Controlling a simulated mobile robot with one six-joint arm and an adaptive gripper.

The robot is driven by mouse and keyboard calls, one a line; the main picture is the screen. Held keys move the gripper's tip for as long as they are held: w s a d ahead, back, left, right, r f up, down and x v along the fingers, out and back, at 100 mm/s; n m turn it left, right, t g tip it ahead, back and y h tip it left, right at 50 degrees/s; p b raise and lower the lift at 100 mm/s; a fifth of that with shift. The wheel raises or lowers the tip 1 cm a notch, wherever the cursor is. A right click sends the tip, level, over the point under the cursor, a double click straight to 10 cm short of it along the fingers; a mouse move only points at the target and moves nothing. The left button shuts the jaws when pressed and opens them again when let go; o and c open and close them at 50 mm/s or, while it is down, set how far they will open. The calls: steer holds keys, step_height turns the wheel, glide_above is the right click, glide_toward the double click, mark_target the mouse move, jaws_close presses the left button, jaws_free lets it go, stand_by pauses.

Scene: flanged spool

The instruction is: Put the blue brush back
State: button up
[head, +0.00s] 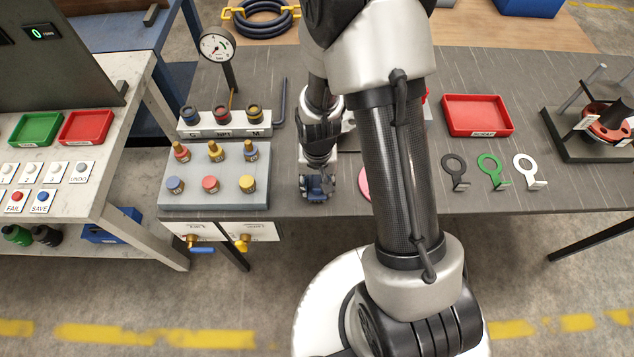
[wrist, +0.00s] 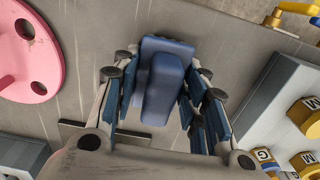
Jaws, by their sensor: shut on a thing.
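My gripper (head: 317,188) is low over the dark table near its front edge, between the grey plug block and the pink disc. In the wrist view, my gripper (wrist: 163,95) is shut on a blue blocky thing, which I take to be the blue brush (wrist: 160,88). Its rounded upper part lies between the blue finger pads, and a wider blue part shows beyond.
The grey block (head: 215,200) with several coloured plugs stands left of my gripper. A labelled gauge rack (head: 228,129) stands behind it. The pink disc (wrist: 25,50) lies close by. A red tray (head: 478,115), hooked rings (head: 489,165) and a spool stand (head: 590,150) are to the right.

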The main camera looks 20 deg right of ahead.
steer(key=shift+f, duration=0.1)
steer(key=o, duration=1)
steer(key=shift+o, duration=0.2)
step_height(320, 180, up, 13)
steer(key=p, duration=0.3)
steer(key=shift+f+p, duration=0.2)
steer(key=shift+p, duration=0.2)
step_height(320, 180, up, 8)
steer(key=t, duration=0.1)
glide_above(317, 178)
steer(key=s, duration=0.1)
steer(key=s+r+n+t, duration=0.1)
steer(key=s+r+n, duration=0.1)
steer(key=s+r, duration=0.35)
steer(key=s+r+n+t, duration=0.1)
steer(key=s+r+t, duration=0.1)
steer(key=s+r, duration=0.6)
steer(key=shift+s+r+n, duration=0.3)
steer(key=shift+r, duration=0.6)
